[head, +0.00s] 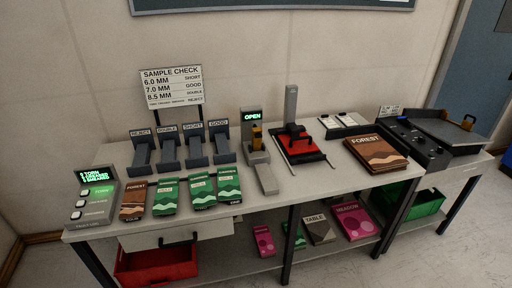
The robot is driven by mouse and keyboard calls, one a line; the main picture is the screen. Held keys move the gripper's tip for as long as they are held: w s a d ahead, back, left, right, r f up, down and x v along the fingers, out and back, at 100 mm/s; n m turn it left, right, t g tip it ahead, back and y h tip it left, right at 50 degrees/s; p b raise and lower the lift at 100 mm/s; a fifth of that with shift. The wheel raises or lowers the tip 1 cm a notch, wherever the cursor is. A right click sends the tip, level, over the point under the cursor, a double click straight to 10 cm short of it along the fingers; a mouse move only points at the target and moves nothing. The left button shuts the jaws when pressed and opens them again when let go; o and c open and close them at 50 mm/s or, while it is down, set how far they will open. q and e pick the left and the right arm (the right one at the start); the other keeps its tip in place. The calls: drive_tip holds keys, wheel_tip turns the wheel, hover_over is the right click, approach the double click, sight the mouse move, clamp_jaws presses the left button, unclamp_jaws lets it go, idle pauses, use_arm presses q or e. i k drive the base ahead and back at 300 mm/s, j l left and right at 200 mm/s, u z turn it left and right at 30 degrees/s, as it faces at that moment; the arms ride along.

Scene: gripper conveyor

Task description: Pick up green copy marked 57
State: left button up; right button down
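Three green copies with pale wave patterns lie side by side on the table's front left: a left one (165,198), a middle one (203,192) and a right one (229,187). Small print sits at their lower edges, too small to read, so I cannot tell which is marked 57. Another green item (296,236) lies on the lower shelf, partly hidden by a table leg. Neither of my grippers shows in the head view.
A brown copy (132,201) lies left of the green ones, beside a button console (95,196). Behind stand labelled slots (170,152) and a gauge reading OPEN (254,140). A red-based press (298,146) and a large brown FOREST stack (376,153) are rightward. Bare tabletop (310,180) lies front centre.

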sight(201, 187)
drive_tip(key=i+l+u, duration=0.65)
drive_tip(key=i+l, duration=0.3)
